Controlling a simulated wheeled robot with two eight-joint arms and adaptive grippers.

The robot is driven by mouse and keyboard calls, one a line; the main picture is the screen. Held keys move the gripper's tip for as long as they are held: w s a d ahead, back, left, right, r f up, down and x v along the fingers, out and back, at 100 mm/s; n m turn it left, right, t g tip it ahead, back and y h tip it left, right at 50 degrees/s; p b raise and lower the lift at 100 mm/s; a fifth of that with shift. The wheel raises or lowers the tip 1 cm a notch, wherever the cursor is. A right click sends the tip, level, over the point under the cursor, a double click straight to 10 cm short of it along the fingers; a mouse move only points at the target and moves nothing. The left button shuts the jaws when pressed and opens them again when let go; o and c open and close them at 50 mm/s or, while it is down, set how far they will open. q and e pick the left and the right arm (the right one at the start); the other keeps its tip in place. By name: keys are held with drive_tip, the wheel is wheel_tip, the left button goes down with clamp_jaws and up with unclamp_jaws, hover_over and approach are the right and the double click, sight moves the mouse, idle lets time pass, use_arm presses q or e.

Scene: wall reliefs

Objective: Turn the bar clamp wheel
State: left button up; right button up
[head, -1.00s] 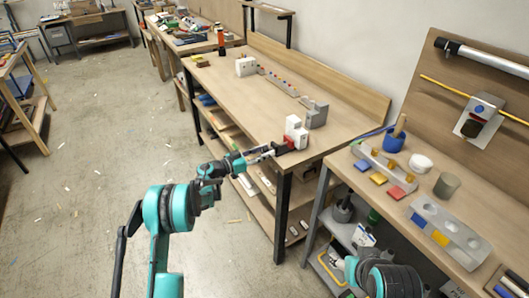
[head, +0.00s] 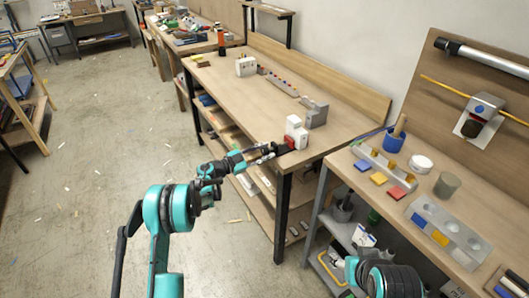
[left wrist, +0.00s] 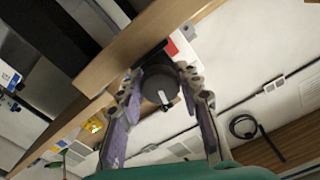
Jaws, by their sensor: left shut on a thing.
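The bar clamp's dark round wheel (left wrist: 158,84) shows in the left wrist view, with a pale mark on its face. My left gripper (head: 271,151) is at the near corner of the long workbench in the head view, its fingers on opposite sides of the wheel and shut on it. In the head view the wheel is mostly hidden by the fingers. The red and white clamp block (head: 296,131) sits right behind it on the bench edge. My right gripper is out of view; only part of my right arm shows at the bottom.
The long workbench (head: 262,105) carries a grey block (head: 316,113) beside the clamp and a white box (head: 246,66) further back. A second bench at right holds a blue cup (head: 394,143), coloured blocks and a grey tray (head: 450,232). The floor at left is mostly clear.

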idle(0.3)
use_arm(q)
drive_tip(key=o, duration=1.2)
drive_tip(key=shift+c, duration=0.2)
drive_tip(key=v, duration=1.2)
